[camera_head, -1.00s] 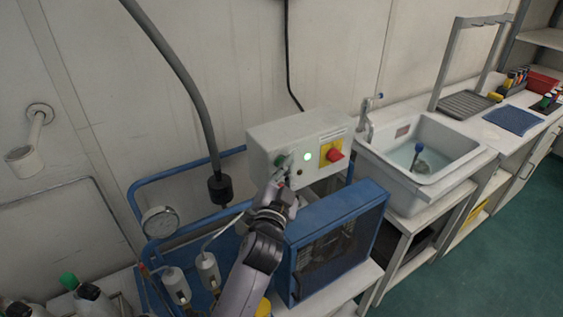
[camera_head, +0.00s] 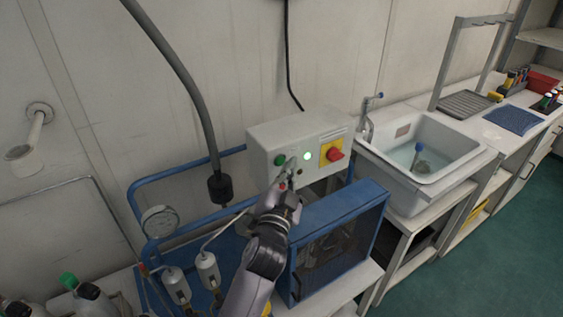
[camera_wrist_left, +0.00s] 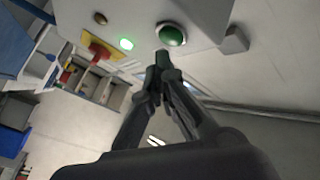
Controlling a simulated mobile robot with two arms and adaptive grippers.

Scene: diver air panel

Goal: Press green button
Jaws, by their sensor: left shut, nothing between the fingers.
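The green button (camera_head: 280,160) is a dark green dome on the front of a pale grey control box (camera_head: 262,135). It also shows large in the left wrist view (camera_wrist_left: 171,34), just beyond the fingertips. My left gripper (camera_head: 288,172) is shut and empty, in front of the box and slightly right of and below the button in the head view. In the wrist view its closed tips (camera_wrist_left: 162,58) sit just below the button's lower edge; I cannot tell whether they touch. A lit green lamp (camera_head: 307,156) is right of the button. My right gripper is not in view.
A red knob on a yellow plate (camera_head: 333,153) sits on the box's right side. A blue-framed compressor unit (camera_head: 335,240) stands below the box. A white sink (camera_head: 425,160) is to the right. A grey hose (camera_head: 190,90) hangs at left.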

